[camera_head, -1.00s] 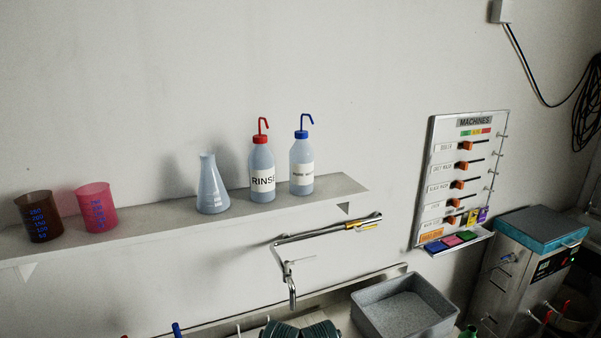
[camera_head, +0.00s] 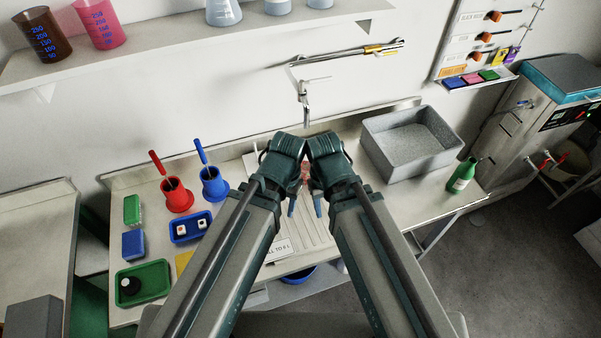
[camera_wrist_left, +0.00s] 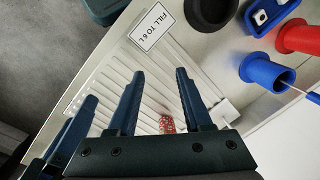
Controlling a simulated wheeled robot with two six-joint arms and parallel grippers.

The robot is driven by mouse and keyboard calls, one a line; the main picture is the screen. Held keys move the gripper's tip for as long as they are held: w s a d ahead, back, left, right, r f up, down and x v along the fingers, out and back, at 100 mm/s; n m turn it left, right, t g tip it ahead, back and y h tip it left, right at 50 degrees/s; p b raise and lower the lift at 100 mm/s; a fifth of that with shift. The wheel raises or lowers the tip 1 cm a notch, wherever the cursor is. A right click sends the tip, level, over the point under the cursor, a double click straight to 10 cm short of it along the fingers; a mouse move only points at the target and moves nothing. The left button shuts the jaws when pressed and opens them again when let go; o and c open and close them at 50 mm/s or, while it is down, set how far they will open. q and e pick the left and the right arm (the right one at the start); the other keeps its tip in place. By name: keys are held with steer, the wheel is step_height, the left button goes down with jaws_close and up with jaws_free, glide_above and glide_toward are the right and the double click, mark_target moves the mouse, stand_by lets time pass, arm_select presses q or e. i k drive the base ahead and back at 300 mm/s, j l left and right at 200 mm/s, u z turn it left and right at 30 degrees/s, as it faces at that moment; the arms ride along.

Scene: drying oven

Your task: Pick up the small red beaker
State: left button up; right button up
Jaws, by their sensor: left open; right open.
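A red-pink beaker (camera_head: 99,22) with blue graduations stands upright on the wall shelf at upper left, beside a dark brown beaker (camera_head: 41,35). My left gripper (camera_head: 291,205) and right gripper (camera_head: 317,203) are side by side over the bench, far from the shelf. In the left wrist view, my left gripper (camera_wrist_left: 160,74) is open, with nothing clearly held between its fingertips. A small reddish speckled thing (camera_wrist_left: 167,123) shows between its fingers near their base; a reddish patch (camera_head: 305,172) also shows between my wrists. I cannot tell what it is.
The shelf (camera_head: 180,45) also carries a flask (camera_head: 222,12). On the bench are red (camera_head: 176,196) and blue (camera_head: 213,186) holders with upright handles, a green tray (camera_head: 160,276), a grey basin (camera_head: 425,158) and a green bottle (camera_head: 461,176). A metal tap (camera_head: 304,95) projects behind my grippers.

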mark_target(306, 167)
steer(key=k+j+z, duration=0.25)
steer(key=j+z, duration=0.15)
steer(key=k+j+z, duration=0.25)
steer(key=z, duration=0.15)
steer(key=k+j, duration=0.05)
steer(key=j, duration=0.05)
